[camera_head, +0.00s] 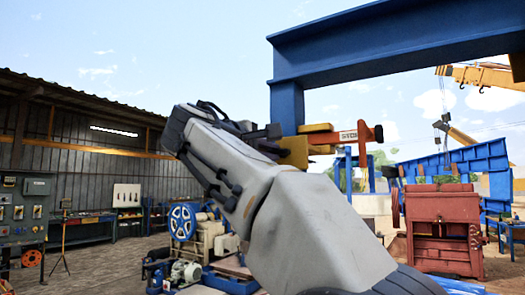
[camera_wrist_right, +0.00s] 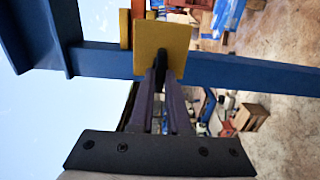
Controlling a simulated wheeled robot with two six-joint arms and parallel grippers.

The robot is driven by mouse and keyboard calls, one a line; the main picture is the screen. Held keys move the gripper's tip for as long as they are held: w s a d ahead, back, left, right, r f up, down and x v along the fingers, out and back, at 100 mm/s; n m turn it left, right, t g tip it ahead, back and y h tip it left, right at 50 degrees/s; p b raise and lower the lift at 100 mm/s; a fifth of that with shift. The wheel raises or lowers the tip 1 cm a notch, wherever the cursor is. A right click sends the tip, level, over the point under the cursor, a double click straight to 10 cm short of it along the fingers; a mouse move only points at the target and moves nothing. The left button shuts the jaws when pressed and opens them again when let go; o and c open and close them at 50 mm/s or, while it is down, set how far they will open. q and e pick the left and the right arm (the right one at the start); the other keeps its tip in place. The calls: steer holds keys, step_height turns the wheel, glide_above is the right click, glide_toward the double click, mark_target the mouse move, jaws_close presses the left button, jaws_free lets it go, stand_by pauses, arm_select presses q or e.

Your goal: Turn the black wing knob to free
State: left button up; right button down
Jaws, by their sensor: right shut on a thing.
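The black wing knob (camera_wrist_right: 161,66) shows in the right wrist view as a small dark shape in front of a yellow plate (camera_wrist_right: 170,38). My right gripper (camera_wrist_right: 163,82) has its two fingers closed together on the knob, and they hide much of it. In the head view my right gripper (camera_head: 274,141) is at the left side of the yellow plate (camera_head: 294,152) on the blue post. The arm hides part of this spot, and the knob cannot be made out there. An orange lever with lettering (camera_head: 362,135) sticks out to the right of the plate. My left gripper is not in view.
A blue overhead beam (camera_head: 400,40) rests on the blue post (camera_head: 286,105) just above my right gripper. A red machine (camera_head: 440,225) stands at the right. A control cabinet (camera_head: 28,215) and a blue wheel (camera_head: 182,221) are at the left.

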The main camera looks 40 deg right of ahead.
steer(key=shift+w, duration=0.1)
stand_by(0.3)
steer(key=c, duration=0.9)
jaws_free()
steer(key=shift+a, duration=0.1)
steer(key=b+v, duration=0.3)
steer(key=v, duration=0.7)
steer(key=shift+a, duration=0.1)
steer(key=shift+f, duration=0.1)
